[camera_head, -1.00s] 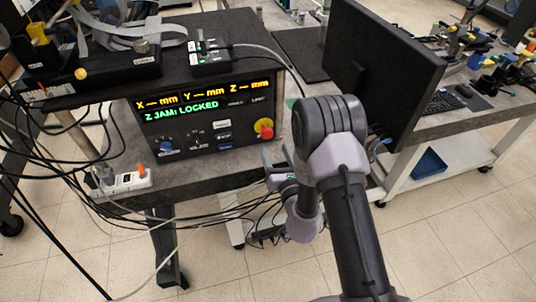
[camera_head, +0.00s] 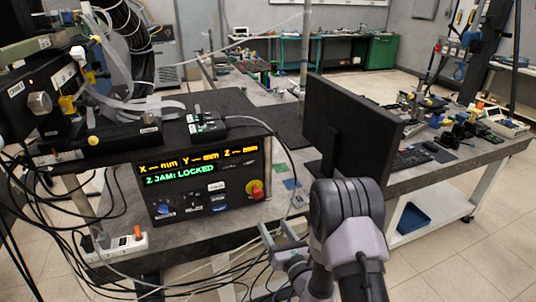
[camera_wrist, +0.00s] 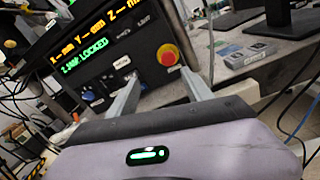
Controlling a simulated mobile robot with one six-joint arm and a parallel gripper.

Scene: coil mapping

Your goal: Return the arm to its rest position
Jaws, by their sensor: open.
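My arm (camera_head: 348,225) rises from the bottom of the head view, in front of the bench. My gripper (camera_head: 275,228) is to the left of its elbow, near the bench's front edge. In the wrist view, the two grey fingers of my gripper (camera_wrist: 163,76) stand apart with nothing between them. They point toward the control box (camera_wrist: 105,45), whose lit panel reads "Z JAM: LOCKED". The control box also shows in the head view (camera_head: 190,215), to the left of my gripper.
A black monitor (camera_head: 350,125) stands behind my arm. A red knob (camera_head: 256,193) on a yellow base is on the box's right side. Loose cables (camera_head: 85,195) and a white power strip (camera_head: 118,246) are at the left. Open floor (camera_head: 450,265) shows at the right.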

